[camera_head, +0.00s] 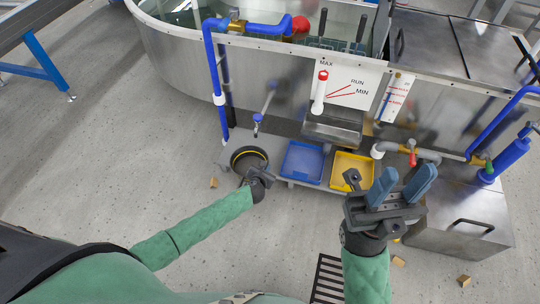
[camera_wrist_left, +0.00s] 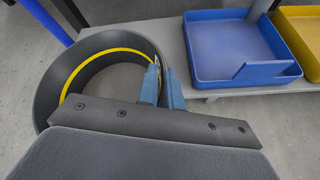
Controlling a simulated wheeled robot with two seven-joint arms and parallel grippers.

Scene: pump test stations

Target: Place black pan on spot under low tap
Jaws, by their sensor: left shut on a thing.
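The black pan (camera_head: 248,153) is round, with a yellow ring inside. It is at the left end of the low grey shelf, just below the low tap (camera_head: 257,121) with the blue handle in the head view. My left gripper (camera_wrist_left: 162,84) is shut on the pan's near right rim in the left wrist view, where the pan (camera_wrist_left: 110,82) fills the left side. I cannot tell whether the pan's underside touches the shelf. The spot is not visible. My right gripper (camera_head: 402,187) is open and empty, raised at the right.
A blue tray (camera_head: 302,162) and a yellow tray (camera_head: 352,171) stand on the grey shelf (camera_wrist_left: 180,48) to the right of the pan. A blue pipe (camera_head: 213,85) drops left of the tap. Small brown blocks (camera_head: 213,183) lie on the floor.

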